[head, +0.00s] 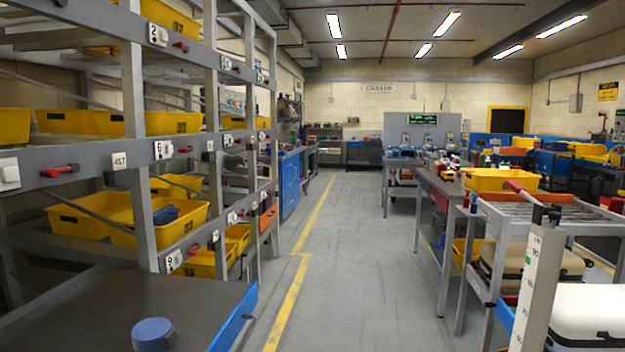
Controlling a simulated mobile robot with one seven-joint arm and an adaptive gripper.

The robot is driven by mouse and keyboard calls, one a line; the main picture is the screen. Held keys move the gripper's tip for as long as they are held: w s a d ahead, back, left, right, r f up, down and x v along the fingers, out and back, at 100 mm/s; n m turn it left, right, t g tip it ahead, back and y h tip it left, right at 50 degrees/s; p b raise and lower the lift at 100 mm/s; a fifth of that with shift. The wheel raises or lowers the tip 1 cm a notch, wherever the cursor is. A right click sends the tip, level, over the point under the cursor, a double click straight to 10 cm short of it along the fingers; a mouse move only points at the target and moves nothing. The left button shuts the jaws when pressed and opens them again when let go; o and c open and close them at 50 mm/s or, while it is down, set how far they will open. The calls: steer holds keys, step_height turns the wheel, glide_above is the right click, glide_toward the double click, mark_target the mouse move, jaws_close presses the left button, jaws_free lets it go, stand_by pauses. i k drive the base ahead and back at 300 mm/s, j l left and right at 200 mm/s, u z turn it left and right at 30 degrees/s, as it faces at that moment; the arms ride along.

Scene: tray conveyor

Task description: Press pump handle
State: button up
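I cannot tell for certain which part is the pump handle. A red bar-shaped handle (523,190) shows at the right, over the metal rack cart (483,210), at the top of a pale upright post (537,270) with printed marks and dark fittings. Whether the handle is joined to the post is unclear. My gripper is not in view, so its distance from the handle does not show.
Tall grey shelving (135,120) with yellow bins (158,230) fills the left. A dark tabletop (90,310) with a round blue object (152,335) is at front left. A clear grey aisle (345,250) runs between the shelving and the right-hand benches (440,185).

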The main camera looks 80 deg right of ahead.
mark_target(517, 188)
steer(key=z, duration=3.6)
steer(key=i+j, duration=0.3)
steer(key=i, duration=0.2)
steer(key=i+j, duration=0.3)
steer(key=i, duration=0.2)
steer(key=i+j, duration=0.3)
steer(key=i, duration=0.2)
steer(key=i+j, duration=0.3)
steer(key=i, duration=0.2)
